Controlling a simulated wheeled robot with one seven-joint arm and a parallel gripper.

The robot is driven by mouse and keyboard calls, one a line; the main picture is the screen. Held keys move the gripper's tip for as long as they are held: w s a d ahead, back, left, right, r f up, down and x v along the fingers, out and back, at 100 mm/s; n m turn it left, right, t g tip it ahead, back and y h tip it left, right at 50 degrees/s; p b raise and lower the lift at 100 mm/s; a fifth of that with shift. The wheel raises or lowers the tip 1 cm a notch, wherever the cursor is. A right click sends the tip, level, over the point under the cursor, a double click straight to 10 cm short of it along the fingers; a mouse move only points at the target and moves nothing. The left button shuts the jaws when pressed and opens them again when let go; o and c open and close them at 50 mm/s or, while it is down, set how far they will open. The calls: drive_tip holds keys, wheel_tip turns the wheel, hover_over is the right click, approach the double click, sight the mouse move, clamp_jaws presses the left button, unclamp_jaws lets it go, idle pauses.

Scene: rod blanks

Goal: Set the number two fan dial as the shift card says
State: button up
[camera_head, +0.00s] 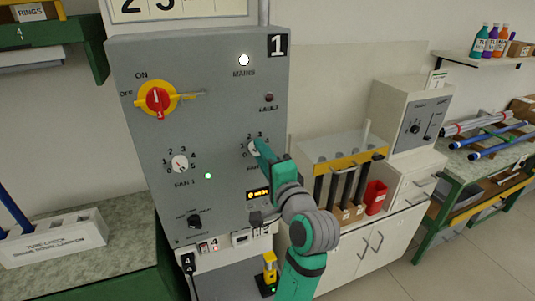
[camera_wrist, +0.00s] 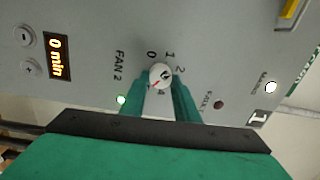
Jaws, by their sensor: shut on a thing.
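The number two fan dial is a round white knob (camera_wrist: 161,74) on the grey panel (camera_head: 222,105), beside the "FAN 2" label. The digits 0, 1 and 2 show around it; the others are partly hidden by my fingers. A red mark shows on the knob, but I cannot tell which digit it is set to. My gripper (camera_wrist: 160,98) is shut on the knob, one green finger on each side. In the head view my gripper (camera_head: 258,150) covers part of this dial. No card that I can read as the shift card is in view.
The fan 1 dial (camera_head: 180,163) is to the left, with a lit green lamp (camera_head: 208,176) beside it. A red and yellow main switch (camera_head: 156,100) is above. A display (camera_wrist: 57,57) reads "0 min". A rack (camera_head: 345,158) and red bin (camera_head: 375,197) stand right of the panel.

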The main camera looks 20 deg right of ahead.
drive_tip(key=o, duration=1)
drive_tip(key=shift+d, duration=0.25)
drive_tip(key=shift+o, duration=0.2)
drive_tip(key=shift+a, duration=0.3)
drive_tip(key=s, duration=1.1)
drive_tip(key=shift+d+f, duration=0.35)
drive_tip(key=shift+w, duration=0.1)
